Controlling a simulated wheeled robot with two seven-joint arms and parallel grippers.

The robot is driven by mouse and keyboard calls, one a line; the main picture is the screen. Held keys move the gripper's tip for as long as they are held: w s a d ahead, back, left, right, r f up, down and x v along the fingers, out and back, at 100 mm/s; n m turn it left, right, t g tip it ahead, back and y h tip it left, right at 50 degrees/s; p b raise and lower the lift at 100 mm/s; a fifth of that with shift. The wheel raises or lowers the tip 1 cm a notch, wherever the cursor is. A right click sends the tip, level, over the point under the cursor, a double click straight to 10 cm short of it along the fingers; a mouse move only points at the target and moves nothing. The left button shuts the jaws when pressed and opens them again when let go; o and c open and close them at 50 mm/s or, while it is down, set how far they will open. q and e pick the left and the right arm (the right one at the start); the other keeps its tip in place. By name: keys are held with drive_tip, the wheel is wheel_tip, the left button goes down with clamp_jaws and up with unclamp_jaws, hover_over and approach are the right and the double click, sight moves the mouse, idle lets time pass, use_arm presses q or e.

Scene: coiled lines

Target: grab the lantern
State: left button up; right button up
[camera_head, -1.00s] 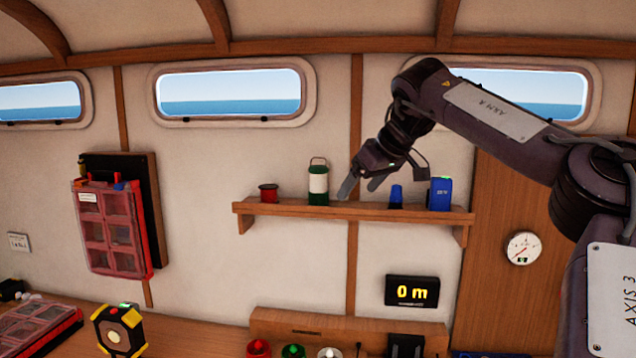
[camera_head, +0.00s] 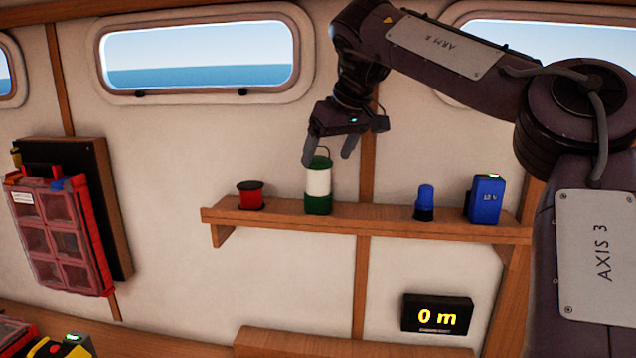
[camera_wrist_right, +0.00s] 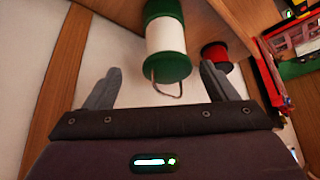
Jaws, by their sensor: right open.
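The lantern (camera_head: 318,183), a white cylinder with green top and base and a wire handle, stands upright on the wooden wall shelf (camera_head: 285,222). It also shows in the right wrist view (camera_wrist_right: 166,38), beyond the fingertips, its wire handle reaching in between the two fingers. My right gripper (camera_head: 328,160) is open and empty. In the head view its fingers are by the lantern's top and overlap it; I cannot tell whether they touch. In the right wrist view the fingers (camera_wrist_right: 160,80) are spread wide apart. My left gripper is not in view.
On the shelf, a red spool (camera_head: 250,195) stands left of the lantern; a blue bottle (camera_head: 425,202) and a blue box (camera_head: 485,199) stand to the right. A red organizer (camera_head: 60,237) hangs on the wall at left. A display (camera_head: 437,315) sits below the shelf.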

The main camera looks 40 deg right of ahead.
sight(318, 172)
drive_tip(key=shift+w+a+f+p, duration=0.2)
drive_tip(key=shift+a+f+p, duration=0.45)
drive_tip(key=shift+f+p, duration=0.2)
drive_tip(key=x, duration=0.2)
drive_tip(key=p+x, duration=0.1)
drive_tip(key=shift+w+d, duration=0.15)
drive_tip(key=shift+d, duration=0.15)
drive_tip(key=shift+w+d+f, duration=0.25)
drive_tip(key=shift+w+f, duration=0.15)
drive_tip(key=shift+f, duration=0.2)
drive_tip(key=shift+s+a, duration=0.1)
drive_tip(key=shift+s, duration=0.05)
drive_tip(key=shift+s+a+r, duration=0.1)
drive_tip(key=shift+a+r, duration=0.05)
drive_tip(key=c, duration=0.5)
drive_tip(key=shift+c, duration=1.1)
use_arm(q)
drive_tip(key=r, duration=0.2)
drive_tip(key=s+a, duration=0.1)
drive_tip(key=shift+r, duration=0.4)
use_arm(e)
drive_tip(key=c, duration=0.5)
